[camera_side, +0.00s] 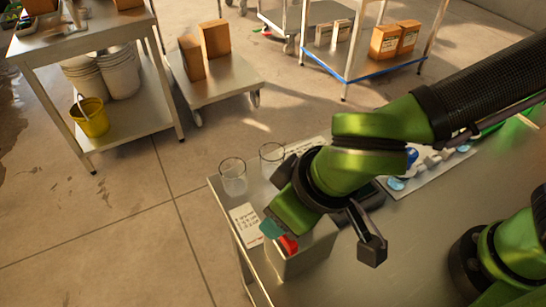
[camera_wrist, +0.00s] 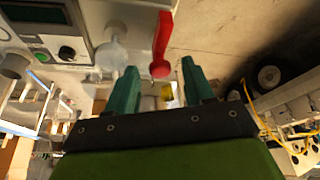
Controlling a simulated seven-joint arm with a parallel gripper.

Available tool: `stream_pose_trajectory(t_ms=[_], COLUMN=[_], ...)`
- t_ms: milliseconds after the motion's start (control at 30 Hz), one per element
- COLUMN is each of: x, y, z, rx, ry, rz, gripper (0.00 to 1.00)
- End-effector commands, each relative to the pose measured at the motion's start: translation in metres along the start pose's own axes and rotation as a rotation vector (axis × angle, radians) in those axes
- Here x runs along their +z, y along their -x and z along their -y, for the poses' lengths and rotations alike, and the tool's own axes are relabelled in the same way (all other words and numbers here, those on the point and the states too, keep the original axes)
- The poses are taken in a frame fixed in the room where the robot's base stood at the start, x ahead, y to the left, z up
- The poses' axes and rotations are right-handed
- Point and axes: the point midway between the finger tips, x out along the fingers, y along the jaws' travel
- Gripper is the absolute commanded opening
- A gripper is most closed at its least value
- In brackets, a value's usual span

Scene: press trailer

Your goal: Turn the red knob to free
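The red knob (camera_wrist: 162,45) is a lever shape with a rounded end in the wrist view. Its rounded end appears between my two teal fingertips, with a gap on both sides. In the side view the red knob (camera_side: 289,244) shows as a small red piece at the grey metal box (camera_side: 305,256), just beside my fingers and partly hidden by them. My gripper (camera_wrist: 159,66) is open and empty. In the side view my gripper (camera_side: 273,228) points down at the box's near left part. I cannot tell whether a finger touches the knob.
Two clear glasses (camera_side: 232,176) stand near the table's left edge, close to my gripper. A printed card (camera_side: 246,224) lies by that edge. A panel with a black knob (camera_wrist: 66,53) shows in the wrist view. Shelves and carts stand behind, apart from the table.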

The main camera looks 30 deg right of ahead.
Motion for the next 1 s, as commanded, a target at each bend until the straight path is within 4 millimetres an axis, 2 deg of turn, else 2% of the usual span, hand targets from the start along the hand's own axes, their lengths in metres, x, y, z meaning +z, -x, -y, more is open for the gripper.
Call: stream_pose_trajectory(t_ms=[233,367,800,1000], x=[-0.001,-0.002,-0.001,-0.001], y=[0.003,0.019,0.122,0.155], z=[0.0,0.0,0.001,0.0], rx=[-0.001,-0.002,-0.004,-0.002], ry=[0.001,-0.001,-0.001,0.0], rz=[-0.002,-0.007,-0.005,-0.003], gripper=[0.52,0.52,0.52,0.52])
